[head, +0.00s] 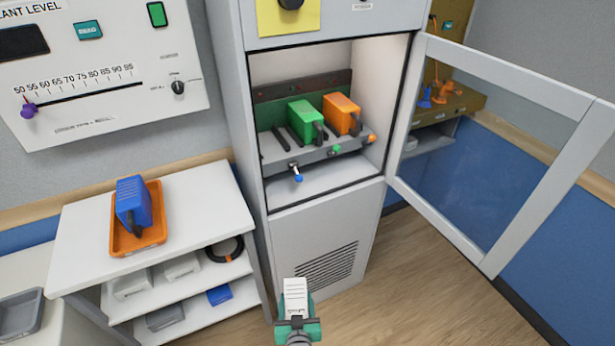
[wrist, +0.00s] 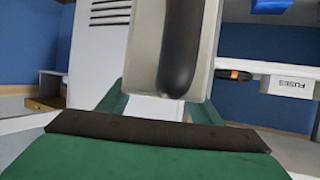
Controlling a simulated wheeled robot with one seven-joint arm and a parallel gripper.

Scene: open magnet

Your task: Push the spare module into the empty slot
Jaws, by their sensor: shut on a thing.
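My gripper (head: 297,322) is low in front of the cabinet, shut on a pale grey module (head: 295,294). In the wrist view the module (wrist: 145,60) has a dark handle (wrist: 180,45) and sits between the green fingers (wrist: 160,108). A blue module (head: 132,200) with a dark handle stands in an orange tray (head: 152,238) on the left bench. I cannot tell by label which module is the spare. In the open cabinet, a green module (head: 304,117) and an orange module (head: 340,112) stand in the rack (head: 325,153). The empty slot (head: 283,138) is left of the green one.
A blue-tipped lever (head: 297,174) sticks out below the empty slot. Green (head: 336,149) and orange (head: 371,139) knobs sit further right. The glass door (head: 490,150) stands open to the right. The bench (head: 200,205) is left of the cabinet. Floor in front is clear.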

